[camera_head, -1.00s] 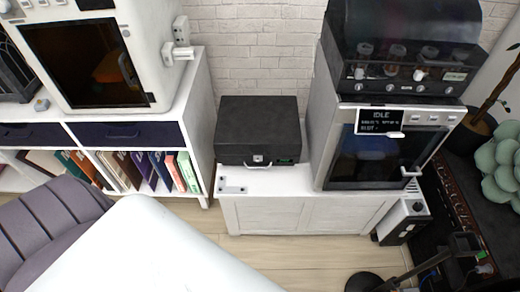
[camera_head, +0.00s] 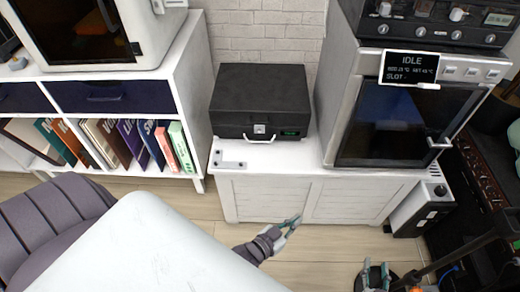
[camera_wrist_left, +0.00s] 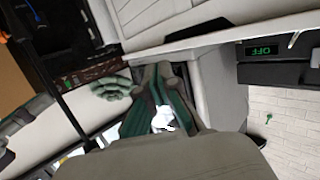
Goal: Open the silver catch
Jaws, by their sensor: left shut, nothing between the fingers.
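The silver catch (camera_head: 259,133) is a small handle-like piece on the front of a black case (camera_head: 261,92), whose lid is down. In the left wrist view the catch (camera_wrist_left: 296,39) shows at the upper right, beside the case's green display (camera_wrist_left: 262,50), which appears upside down. My left gripper (camera_head: 294,222) is shut and empty, below and in front of the case, clear of the catch. Its fingers (camera_wrist_left: 160,100) show in the left wrist view. My right gripper (camera_head: 376,268) is at the lower right edge, partly cut off, with its fingertips apart.
A machine reading IDLE (camera_head: 385,125) stands close on the right. A shelf with binders (camera_head: 130,145) is left. A dark lamp base lies near the right gripper.

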